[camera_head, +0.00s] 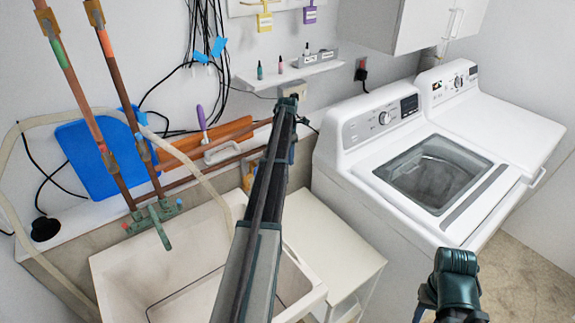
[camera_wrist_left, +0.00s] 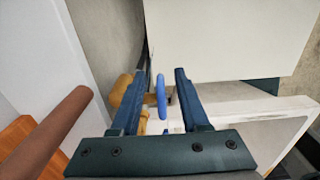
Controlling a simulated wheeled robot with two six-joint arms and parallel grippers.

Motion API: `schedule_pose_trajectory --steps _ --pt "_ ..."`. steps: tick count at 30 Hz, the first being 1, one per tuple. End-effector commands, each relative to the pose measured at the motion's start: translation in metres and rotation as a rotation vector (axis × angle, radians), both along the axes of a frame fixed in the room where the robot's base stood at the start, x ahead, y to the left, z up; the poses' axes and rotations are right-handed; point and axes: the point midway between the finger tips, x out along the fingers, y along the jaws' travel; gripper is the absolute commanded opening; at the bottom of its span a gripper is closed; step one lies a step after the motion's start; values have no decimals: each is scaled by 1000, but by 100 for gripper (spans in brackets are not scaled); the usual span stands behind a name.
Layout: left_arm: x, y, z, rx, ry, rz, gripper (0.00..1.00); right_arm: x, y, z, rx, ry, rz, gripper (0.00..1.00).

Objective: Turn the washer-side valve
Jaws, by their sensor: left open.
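The valve shows in the left wrist view as a blue lever handle (camera_wrist_left: 161,97) beside a brass-coloured fitting (camera_wrist_left: 122,92). My left gripper (camera_wrist_left: 160,72) is open, with its two dark fingers on either side of the blue handle. The handle lies between the fingers, with a visible gap on each side. In the head view my left arm reaches up toward the wall behind the sink, and it hides the valve there. The white washer (camera_head: 430,172) stands right of that arm. Part of my right arm shows at lower right, but its gripper's fingers do not.
A utility sink (camera_head: 115,262) stands left of my left arm, with copper pipes (camera_head: 72,95) and a blue board (camera_head: 90,160) behind it. A white cabinet (camera_head: 325,240) sits between sink and washer. A small shelf (camera_head: 292,72) projects from the wall. A second white appliance (camera_head: 500,120) stands farther right.

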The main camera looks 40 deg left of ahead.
Motion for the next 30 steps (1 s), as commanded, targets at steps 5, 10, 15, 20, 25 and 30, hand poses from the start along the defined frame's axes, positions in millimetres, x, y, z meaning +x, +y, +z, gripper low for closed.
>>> schedule_pose_trajectory --steps 5,10,15,20,25,30 --pt "0 0 -6 0 0 0 45 0 0 -6 0 0 -1 45" --pt "0 0 -5 0 0 0 45 0 0 -5 0 0 -1 45" --pt "0 0 -5 0 0 0 16 0 0 -5 0 0 -1 45" --pt "0 0 -5 0 0 0 0 0 0 -5 0 0 -1 45" --pt "0 0 -5 0 0 0 0 0 0 -5 0 0 -1 45" --pt "-1 0 -5 -4 -15 1 0 0 0 -5 0 0 -1 45"
